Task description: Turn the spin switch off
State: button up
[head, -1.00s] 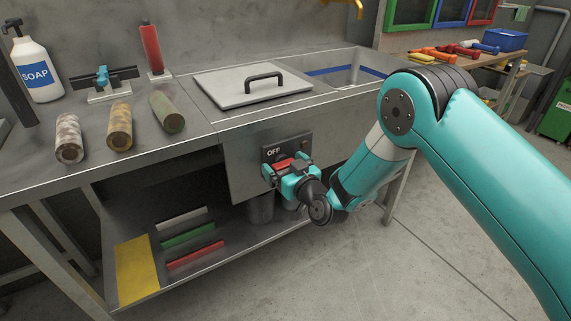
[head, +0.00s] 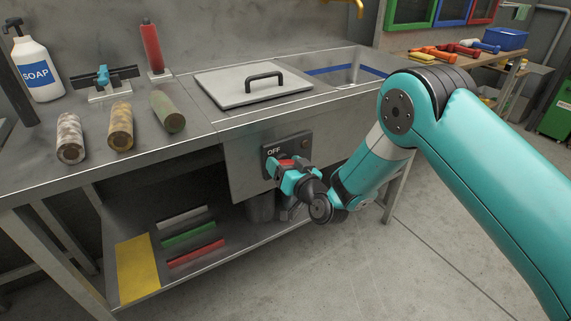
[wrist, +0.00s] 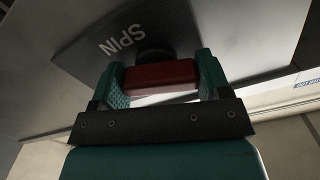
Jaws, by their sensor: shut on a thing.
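The spin switch is a dark plate (head: 292,145) on the front panel of the steel sink bench, marked "OFF" at its upper left in the head view. In the wrist view its plate (wrist: 125,45) reads "SPIN". Its red handle (wrist: 160,75) sits between the two teal fingers of my gripper (wrist: 163,80), which is shut on it. In the head view my gripper (head: 288,170) covers the lower part of the plate, and only a bit of the red handle (head: 287,162) shows. The handle's exact angle against the marks is hard to tell.
A lid with a black handle (head: 253,91) lies on the bench above the switch, left of the sink basin (head: 345,76). A lower shelf (head: 146,285) holds coloured bars.

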jog(key=m, duration=0.2)
jog(key=m+p, duration=0.1)
jog(key=shift+w+d+r+m, duration=0.1)
jog(key=shift+d+r+m, duration=0.05)
jog(key=shift+m, duration=0.25)
jog(key=m+p, duration=0.1)
jog(key=m, duration=0.2)
jog(key=shift+m, duration=0.3)
jog(key=m+p, duration=0.1)
jog(key=m, duration=0.2)
jog(key=shift+d+m, duration=0.1)
jog(key=shift+m, duration=0.2)
jog(key=shift+w+m+p, duration=0.1)
jog(key=shift+m+p, duration=0.7)
jog(key=shift+m, duration=0.9)
jog(key=shift+d, duration=0.1)
jog(key=o, duration=0.9)
